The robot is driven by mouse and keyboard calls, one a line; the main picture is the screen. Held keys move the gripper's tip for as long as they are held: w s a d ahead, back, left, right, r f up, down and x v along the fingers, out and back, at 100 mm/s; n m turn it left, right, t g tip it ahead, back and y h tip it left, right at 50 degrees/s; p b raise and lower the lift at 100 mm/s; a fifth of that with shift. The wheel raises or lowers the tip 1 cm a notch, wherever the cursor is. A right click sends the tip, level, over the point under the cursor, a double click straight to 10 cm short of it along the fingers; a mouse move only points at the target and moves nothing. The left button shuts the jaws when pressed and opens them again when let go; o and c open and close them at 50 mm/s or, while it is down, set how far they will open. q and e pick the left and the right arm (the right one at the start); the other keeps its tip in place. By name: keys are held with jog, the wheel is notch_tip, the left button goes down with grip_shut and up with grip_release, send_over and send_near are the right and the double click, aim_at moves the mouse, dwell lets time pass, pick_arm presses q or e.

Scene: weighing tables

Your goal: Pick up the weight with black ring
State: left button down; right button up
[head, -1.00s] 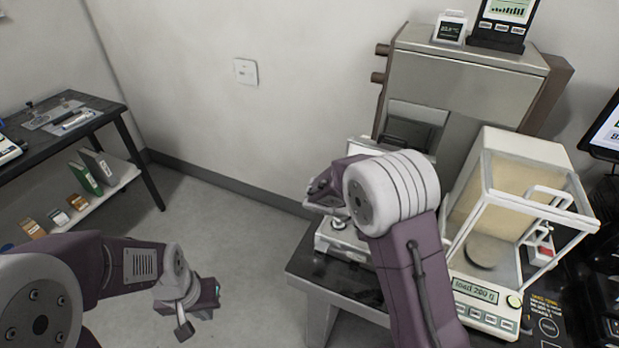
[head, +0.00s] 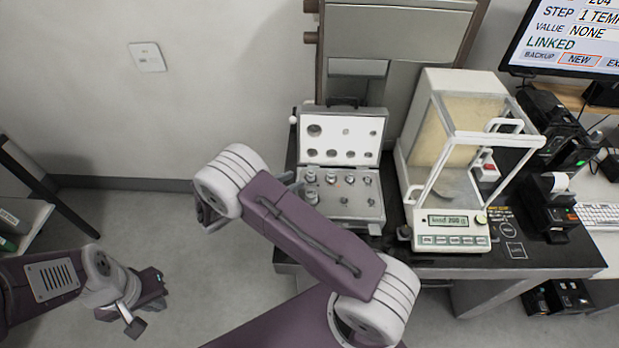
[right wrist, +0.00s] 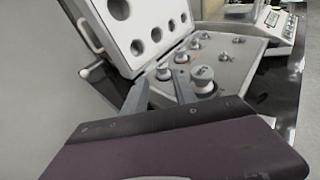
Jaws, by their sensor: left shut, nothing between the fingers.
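An open weight case stands on the dark table, with its lid (head: 363,135) raised and several silver weights in its grey base (head: 363,208). One larger knobbed weight (right wrist: 203,80) in the right wrist view sits just right of my right gripper's fingers. Another weight (right wrist: 163,72) is beyond them. I cannot tell for certain which weight has the black ring. My right gripper (right wrist: 160,92) is open, its two fingers apart with nothing held, at the case's left edge. In the head view it is partly hidden behind my own wrist. My left gripper (head: 160,283) is shut and empty, low at the left.
A glass-walled balance (head: 450,230) stands right of the case, its display lit. A printer (head: 550,205) and monitor (head: 570,40) are further right. A metal cabinet (head: 400,60) rises behind the case. Open floor lies left of the table.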

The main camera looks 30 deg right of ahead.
aim_at(309, 174)
jog(key=x, duration=0.2)
jog(key=shift+w+d, duration=0.15)
jog(key=shift+d, duration=0.35)
jog(key=x, duration=0.1)
jog(key=p+x, duration=0.1)
jog(key=x, duration=0.2)
jog(key=shift+s+d+r, duration=0.1)
jog(key=shift+s, duration=0.2)
jog(key=shift+w+d+f, duration=0.2)
jog(key=shift+d+f, duration=0.05)
jog(key=shift+d, duration=0.15)
grip_shut()
